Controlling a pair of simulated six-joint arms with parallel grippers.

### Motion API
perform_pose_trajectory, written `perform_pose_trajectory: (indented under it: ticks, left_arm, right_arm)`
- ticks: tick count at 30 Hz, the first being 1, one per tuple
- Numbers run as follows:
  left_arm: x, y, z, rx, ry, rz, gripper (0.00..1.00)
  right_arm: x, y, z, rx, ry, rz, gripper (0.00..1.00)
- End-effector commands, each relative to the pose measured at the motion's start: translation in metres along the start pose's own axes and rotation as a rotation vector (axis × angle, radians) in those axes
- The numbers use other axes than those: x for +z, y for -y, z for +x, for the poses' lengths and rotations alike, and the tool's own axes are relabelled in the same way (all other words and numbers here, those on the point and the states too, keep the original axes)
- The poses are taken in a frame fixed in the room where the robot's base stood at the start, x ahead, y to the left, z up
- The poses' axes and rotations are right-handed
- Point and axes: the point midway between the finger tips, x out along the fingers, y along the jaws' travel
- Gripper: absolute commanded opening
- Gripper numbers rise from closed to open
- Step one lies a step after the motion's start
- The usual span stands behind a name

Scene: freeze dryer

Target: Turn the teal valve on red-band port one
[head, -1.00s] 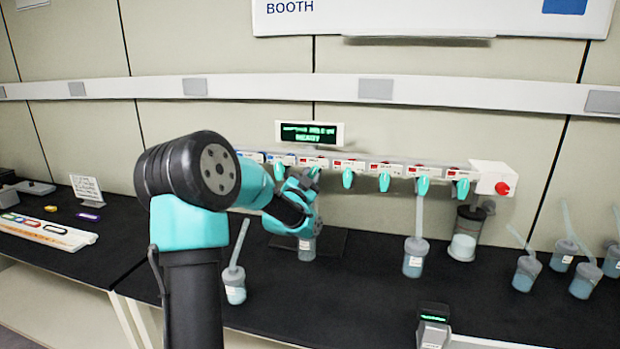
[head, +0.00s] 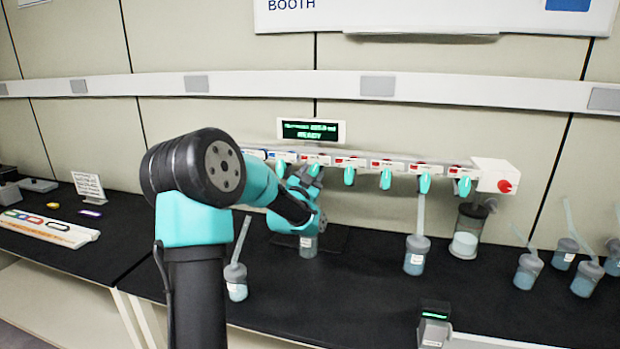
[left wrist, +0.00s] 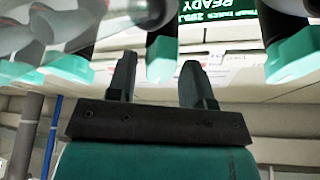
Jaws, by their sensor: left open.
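A manifold rail (head: 400,166) runs along the wall with teal valves hanging below ports with blue or red bands. My left gripper (head: 306,175) is at the rail by the leftmost red-banded label (head: 313,160); it hides the valve there in the head view. In the left wrist view, my left gripper (left wrist: 158,78) is open, and a teal valve (left wrist: 162,62) appears between its two dark fingers. I cannot tell whether they touch it. Other teal valves (head: 350,176) hang to the right. My right gripper is not in view.
A display (head: 311,130) stands above the rail. A flask (head: 415,256) hangs under one port, and another flask (head: 236,282) stands left of my gripper. A white box with a red knob (head: 504,185) ends the rail. Several loose flasks stand at the right.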

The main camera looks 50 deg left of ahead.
Motion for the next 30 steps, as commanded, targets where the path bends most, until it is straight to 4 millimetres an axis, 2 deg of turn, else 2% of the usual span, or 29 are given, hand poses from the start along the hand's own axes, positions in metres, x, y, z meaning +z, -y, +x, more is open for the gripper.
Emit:
perform_pose_trajectory:
  ticks: [5,11,30]
  left_arm:
    - [0.000,0.000,-0.007,0.000,0.000,0.000,0.47]
    - [0.000,0.000,-0.031,0.001,0.002,0.000,0.47]
    - [0.000,0.000,-0.152,0.000,0.002,0.000,0.47]
  right_arm:
    - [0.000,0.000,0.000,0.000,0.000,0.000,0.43]
    - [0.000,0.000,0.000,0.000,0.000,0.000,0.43]
    - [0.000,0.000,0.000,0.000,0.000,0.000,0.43]
